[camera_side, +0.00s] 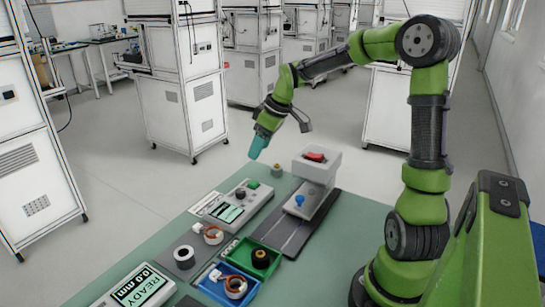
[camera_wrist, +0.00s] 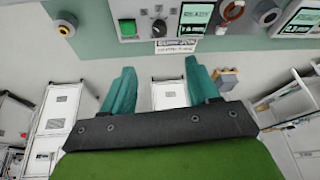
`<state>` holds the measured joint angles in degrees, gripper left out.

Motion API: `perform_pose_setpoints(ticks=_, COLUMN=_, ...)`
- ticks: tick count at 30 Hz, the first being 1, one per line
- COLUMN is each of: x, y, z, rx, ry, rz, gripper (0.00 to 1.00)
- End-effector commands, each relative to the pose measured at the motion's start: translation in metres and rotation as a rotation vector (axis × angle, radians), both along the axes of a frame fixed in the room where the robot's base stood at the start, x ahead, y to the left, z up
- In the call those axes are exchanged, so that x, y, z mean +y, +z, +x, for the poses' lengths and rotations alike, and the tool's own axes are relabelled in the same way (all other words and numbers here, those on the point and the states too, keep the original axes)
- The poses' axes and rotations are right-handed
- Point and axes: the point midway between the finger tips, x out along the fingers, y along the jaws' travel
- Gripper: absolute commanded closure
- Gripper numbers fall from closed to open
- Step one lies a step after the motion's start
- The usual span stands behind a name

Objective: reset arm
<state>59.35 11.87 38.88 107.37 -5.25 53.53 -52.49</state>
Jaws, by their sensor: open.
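My gripper (camera_side: 258,147) is raised in the air above the far edge of the green table, with nothing in it. In the wrist view its two teal fingers (camera_wrist: 160,75) stand apart with an empty gap. A grey tester box (camera_side: 240,207) with a screen, black knob and green button lies below; its knob and button also show at the top of the wrist view (camera_wrist: 158,28). A ring with orange wires (camera_side: 213,234) lies beside a grey pad with a pale ring (camera_side: 184,254). Another orange-wired ring (camera_side: 235,286) sits in a blue tray (camera_side: 210,289).
A green tray (camera_side: 272,270) holds a black cylinder (camera_side: 261,258). A white-and-grey fixture (camera_side: 316,168) with a red top part and blue knob (camera_side: 299,200) stands at the right. The air around my gripper is clear.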

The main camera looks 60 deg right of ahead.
Motion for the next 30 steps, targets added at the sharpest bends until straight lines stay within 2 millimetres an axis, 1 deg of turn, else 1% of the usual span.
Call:
perform_pose_setpoints(ticks=3, x=-0.001, y=0.005, z=-0.002, rx=-0.001, ry=-0.001, rz=0.001, gripper=0.40)
perform_pose_setpoints(ticks=12, x=-0.001, y=0.005, z=-0.002, rx=-0.001, ry=-0.004, rz=0.002, gripper=0.40)
perform_pose_setpoints(ticks=15, x=-0.001, y=0.005, z=-0.002, rx=0.003, ry=-0.042, rz=0.017, gripper=0.40)
perform_pose_setpoints(ticks=17, x=0.000, y=0.001, z=-0.005, rx=0.018, ry=-0.092, rz=0.041, gripper=0.40)
perform_pose_setpoints(ticks=18, x=-0.002, y=-0.004, z=-0.010, rx=0.037, ry=-0.147, rz=0.060, gripper=0.40)
perform_pose_setpoints(ticks=20, x=-0.001, y=-0.008, z=-0.023, rx=0.062, ry=-0.241, rz=0.072, gripper=0.40)
perform_pose_setpoints(ticks=21, x=0.005, y=-0.008, z=-0.032, rx=0.077, ry=-0.302, rz=0.072, gripper=0.40)
perform_pose_setpoints(ticks=25, x=0.029, y=-0.002, z=-0.058, rx=0.089, ry=-0.456, rz=0.067, gripper=0.40)
perform_pose_setpoints(ticks=29, x=0.058, y=0.010, z=-0.086, rx=0.053, ry=-0.570, rz=0.076, gripper=0.40)
perform_pose_setpoints(ticks=30, x=0.068, y=0.015, z=-0.096, rx=0.034, ry=-0.599, rz=0.086, gripper=0.40)
